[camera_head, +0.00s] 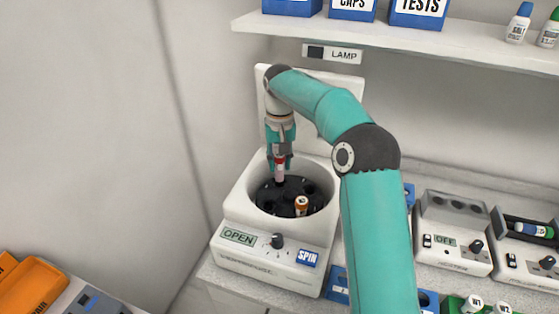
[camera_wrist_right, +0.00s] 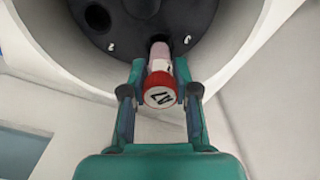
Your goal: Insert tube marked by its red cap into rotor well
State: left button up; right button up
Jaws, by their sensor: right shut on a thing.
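The tube with the red cap (camera_head: 280,168) is in my right gripper (camera_head: 280,154), above the back left part of the dark rotor (camera_head: 284,207). In the right wrist view the red cap (camera_wrist_right: 160,90) sits between the fingertips (camera_wrist_right: 160,84), and the pale tube body points at a dark rotor well (camera_wrist_right: 172,42). The tube's lower end appears at or just over that well; how deep it is, I cannot tell. The centrifuge (camera_head: 272,266) is open. An orange-capped tube (camera_head: 301,204) stands in the rotor's front right. My left gripper is not in view.
The centrifuge bowl wall surrounds the rotor closely. Another well (camera_wrist_right: 97,17) looks empty. The raised lid (camera_head: 350,90) stands behind my right arm. A shelf (camera_head: 400,42) hangs above. Devices (camera_head: 452,240) stand to the right, and an orange tray (camera_head: 32,286) lies at lower left.

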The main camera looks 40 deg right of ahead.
aim_at(279, 173)
jog(key=shift+f, duration=0.2)
jog(key=shift+f+b, duration=1.45)
jog(key=shift+f, duration=0.7)
jog(key=o, duration=1)
jog(key=shift+o, duration=0.2)
jog(key=shift+r, duration=0.1)
jog(key=r, duration=1)
jog(key=shift+w+r, duration=0.2)
jog(key=shift+r, duration=0.1)
jog(key=shift+s+r, duration=0.15)
jog(key=shift+r, duration=0.4)
